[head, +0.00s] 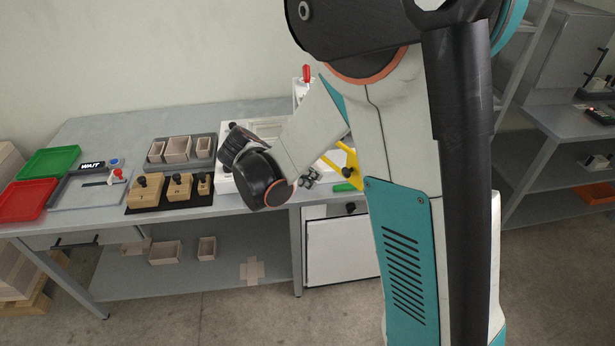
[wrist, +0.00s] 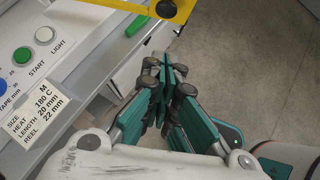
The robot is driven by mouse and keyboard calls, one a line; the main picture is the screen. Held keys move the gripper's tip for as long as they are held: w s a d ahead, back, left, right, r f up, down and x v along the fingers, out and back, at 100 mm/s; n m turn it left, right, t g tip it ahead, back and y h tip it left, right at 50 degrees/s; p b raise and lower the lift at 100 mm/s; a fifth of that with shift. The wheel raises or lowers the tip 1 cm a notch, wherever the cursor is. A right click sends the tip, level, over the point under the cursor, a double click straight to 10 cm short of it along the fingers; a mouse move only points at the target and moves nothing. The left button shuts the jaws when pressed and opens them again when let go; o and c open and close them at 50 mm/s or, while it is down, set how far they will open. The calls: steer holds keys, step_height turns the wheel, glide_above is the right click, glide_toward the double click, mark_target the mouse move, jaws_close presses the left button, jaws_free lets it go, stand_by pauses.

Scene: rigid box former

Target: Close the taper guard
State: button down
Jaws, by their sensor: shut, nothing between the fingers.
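A yellow guard frame (head: 348,158) shows beside my arm at the right end of the bench in the head view. In the wrist view, part of a yellow bar (wrist: 128,5) with a black knob (wrist: 166,9) crosses the top edge; the rest is out of frame. My gripper (wrist: 166,72) is shut and empty, with its fingertips below the knob in the picture and apart from it. In the head view my arm hides much of the machine and most of the gripper.
A panel with a green START button (wrist: 22,56), a white LIGHT button (wrist: 44,34) and a settings card (wrist: 36,114) lies left of my gripper. Floor (wrist: 250,70) shows to the right. Wooden blocks (head: 180,187), red tray (head: 27,200) and green tray (head: 50,162) sit further left.

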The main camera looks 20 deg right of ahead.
steer(key=w+d+f+b, duration=0.1)
steer(key=d+f+b, duration=0.2)
steer(key=d, duration=0.5)
steer(key=shift+w+d+f, duration=0.2)
steer(key=shift+w+f, duration=0.15)
steer(key=shift+f, duration=0.45)
steer(key=shift+d, duration=0.1)
